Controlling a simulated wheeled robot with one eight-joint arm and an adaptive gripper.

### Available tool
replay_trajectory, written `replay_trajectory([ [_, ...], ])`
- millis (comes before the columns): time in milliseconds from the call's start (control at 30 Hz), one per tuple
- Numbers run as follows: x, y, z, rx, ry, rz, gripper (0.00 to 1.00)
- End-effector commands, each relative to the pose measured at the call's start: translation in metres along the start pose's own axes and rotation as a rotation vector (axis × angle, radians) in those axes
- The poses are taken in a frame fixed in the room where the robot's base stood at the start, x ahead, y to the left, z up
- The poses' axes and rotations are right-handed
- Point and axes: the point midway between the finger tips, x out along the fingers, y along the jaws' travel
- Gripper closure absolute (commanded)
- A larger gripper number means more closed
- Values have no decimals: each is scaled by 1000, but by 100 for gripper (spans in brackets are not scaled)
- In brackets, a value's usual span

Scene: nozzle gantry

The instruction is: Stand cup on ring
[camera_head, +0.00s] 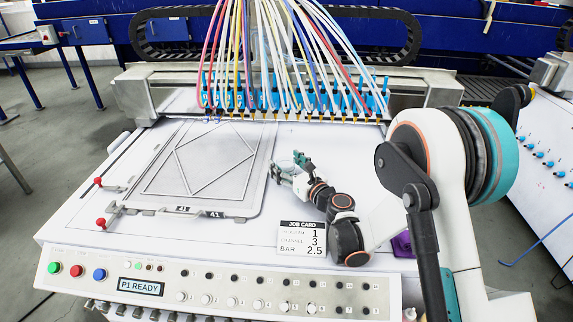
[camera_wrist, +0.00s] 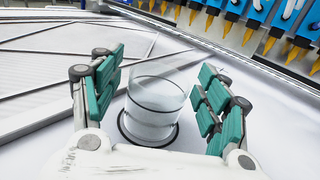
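A clear glass cup (camera_wrist: 156,105) is between my fingers in the wrist view. It looks upright, with its base within the outline of a black ring (camera_wrist: 121,132) on the white table top. Whether the base is exactly centred on the ring cannot be told. My gripper (camera_wrist: 158,95) is open, with teal-padded fingers on either side of the cup and a visible gap on each side. In the head view my gripper (camera_head: 287,167) is low over the table, right of the framed plate; the cup is too small to make out clearly there.
A framed plate (camera_head: 258,180) with line markings lies left of my gripper. A row of blue nozzles with yellow tips (camera_head: 290,103) and hoses hangs behind. Table right of the plate is mostly clear.

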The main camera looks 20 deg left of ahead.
Motion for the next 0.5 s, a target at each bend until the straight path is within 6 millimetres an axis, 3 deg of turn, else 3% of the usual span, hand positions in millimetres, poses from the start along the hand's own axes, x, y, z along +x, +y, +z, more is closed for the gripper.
replay_trajectory([
  [233,-2,0,3,0,0,0,31],
  [500,-44,-1,5,0,0,-1,31],
])
